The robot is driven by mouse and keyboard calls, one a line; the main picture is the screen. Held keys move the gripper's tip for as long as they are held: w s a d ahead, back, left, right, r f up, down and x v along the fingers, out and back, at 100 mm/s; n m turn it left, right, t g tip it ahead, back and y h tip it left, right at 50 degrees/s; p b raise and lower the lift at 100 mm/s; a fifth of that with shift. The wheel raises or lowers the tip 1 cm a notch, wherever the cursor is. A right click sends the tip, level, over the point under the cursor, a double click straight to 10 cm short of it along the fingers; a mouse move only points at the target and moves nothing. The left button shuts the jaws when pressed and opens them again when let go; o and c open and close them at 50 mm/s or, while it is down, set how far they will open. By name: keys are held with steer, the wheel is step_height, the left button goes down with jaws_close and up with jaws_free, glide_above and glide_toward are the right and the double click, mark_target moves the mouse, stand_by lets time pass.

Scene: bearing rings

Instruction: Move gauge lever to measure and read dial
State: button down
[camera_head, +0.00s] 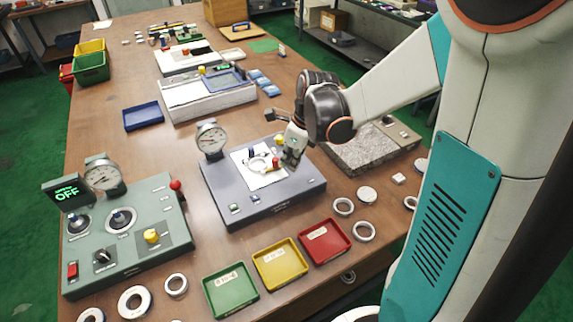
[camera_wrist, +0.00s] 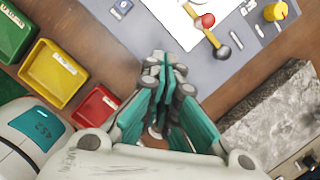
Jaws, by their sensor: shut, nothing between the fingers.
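The gauge is a flat blue-grey base (camera_head: 230,190) with a round dial (camera_head: 211,140) at its back left; the needle is too small to read. A white plate on it carries a pale ring (camera_head: 258,163). My gripper (camera_head: 290,160) hangs at the gauge's right side, close to the lever. In the wrist view my gripper (camera_wrist: 165,64) is shut and empty, apart from the knob.
Green (camera_head: 231,288), yellow (camera_head: 280,264) and red (camera_head: 324,241) trays stand in front of the gauge. A green tester (camera_head: 130,235) with another dial is at left. A granite block (camera_head: 365,150) lies at right. Several loose rings (camera_head: 343,206) lie near the front edge.

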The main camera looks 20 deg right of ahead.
steer(key=shift+a+p+v, duration=0.2)
steer(key=shift+p+v, duration=0.15)
steer(key=shift+v, duration=1.15)
stand_by(0.4)
